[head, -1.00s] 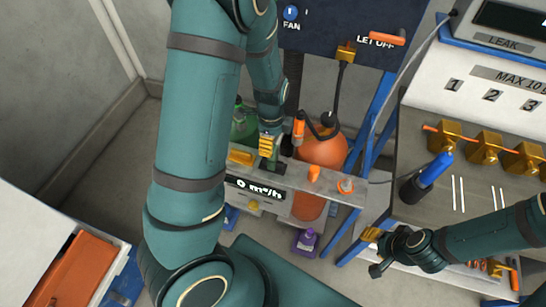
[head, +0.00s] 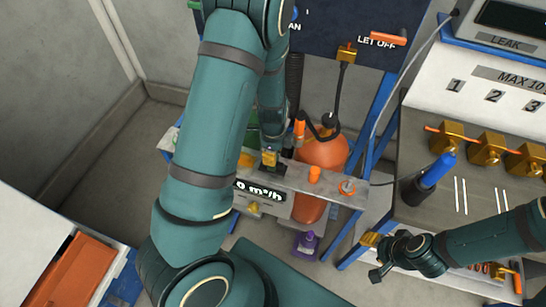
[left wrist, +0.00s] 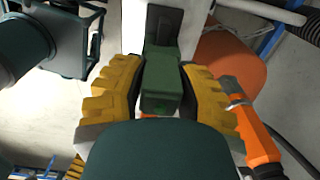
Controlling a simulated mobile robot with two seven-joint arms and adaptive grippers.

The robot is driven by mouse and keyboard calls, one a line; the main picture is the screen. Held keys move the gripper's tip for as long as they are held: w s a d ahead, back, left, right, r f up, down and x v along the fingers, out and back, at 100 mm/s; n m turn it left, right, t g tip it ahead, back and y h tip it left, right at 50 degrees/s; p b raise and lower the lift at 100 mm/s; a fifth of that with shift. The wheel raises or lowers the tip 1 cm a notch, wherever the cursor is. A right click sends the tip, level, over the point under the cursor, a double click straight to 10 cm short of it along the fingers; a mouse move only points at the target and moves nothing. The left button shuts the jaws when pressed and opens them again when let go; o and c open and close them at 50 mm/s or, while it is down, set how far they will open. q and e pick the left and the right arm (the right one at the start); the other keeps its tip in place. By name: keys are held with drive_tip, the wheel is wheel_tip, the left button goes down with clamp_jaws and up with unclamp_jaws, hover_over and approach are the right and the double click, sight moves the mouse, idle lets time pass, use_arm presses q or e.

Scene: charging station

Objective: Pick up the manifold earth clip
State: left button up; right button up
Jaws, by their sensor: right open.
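A green block, which looks like the manifold earth clip (left wrist: 161,88), stands between the yellow finger pads of my left gripper (left wrist: 160,95) in the left wrist view. The pads lie close on both sides of it; whether both touch it is unclear. In the head view my left gripper (head: 269,159) is above the grey manifold shelf (head: 322,184), partly behind my left arm, and the clip is mostly hidden there. My right gripper (head: 373,256) is open and empty near the blue frame at the lower right.
An orange-handled part (left wrist: 250,125) is close on the right of my left gripper. An orange ball-shaped vessel (head: 322,152) stands behind the shelf, with a dark hose (head: 341,90) above it. A blue-handled tool (head: 436,170) sits at right.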

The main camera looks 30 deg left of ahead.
use_arm(q)
clamp_jaws()
